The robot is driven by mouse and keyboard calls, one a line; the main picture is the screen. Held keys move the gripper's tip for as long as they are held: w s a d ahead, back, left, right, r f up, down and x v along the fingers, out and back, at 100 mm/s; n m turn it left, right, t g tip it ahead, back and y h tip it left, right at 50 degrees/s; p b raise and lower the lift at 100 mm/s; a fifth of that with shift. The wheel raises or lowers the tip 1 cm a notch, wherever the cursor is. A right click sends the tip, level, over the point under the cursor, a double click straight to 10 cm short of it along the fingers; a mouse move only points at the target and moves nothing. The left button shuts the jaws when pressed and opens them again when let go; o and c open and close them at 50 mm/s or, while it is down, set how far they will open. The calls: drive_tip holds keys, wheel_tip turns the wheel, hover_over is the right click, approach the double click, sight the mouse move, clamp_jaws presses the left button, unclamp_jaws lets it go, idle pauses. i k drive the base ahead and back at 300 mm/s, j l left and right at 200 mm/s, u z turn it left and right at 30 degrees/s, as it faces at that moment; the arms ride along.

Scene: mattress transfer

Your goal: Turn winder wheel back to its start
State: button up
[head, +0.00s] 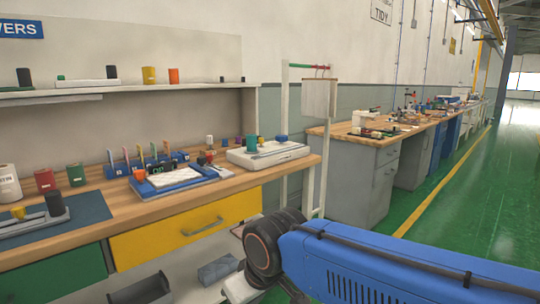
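I cannot pick out a winder wheel for certain in the head view. A pale, flat device (268,155) stands at the right end of the near bench, with a green cylinder (251,144) and a blue round piece (281,138) on it. It is too small to tell whether either part is a wheel. My blue arm crosses the lower right, with its dark joint in front of the bench's right end. My gripper is out of view.
The near wooden bench (125,203) holds a blue rack (146,164), a blue tray (176,178) and several cylinders. Below is a yellow drawer (180,228). A white frame with a hanging board (319,98) stands at its end. Green floor (470,200) is clear at right.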

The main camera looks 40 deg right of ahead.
sight(281, 138)
drive_tip(key=z, duration=0.8)
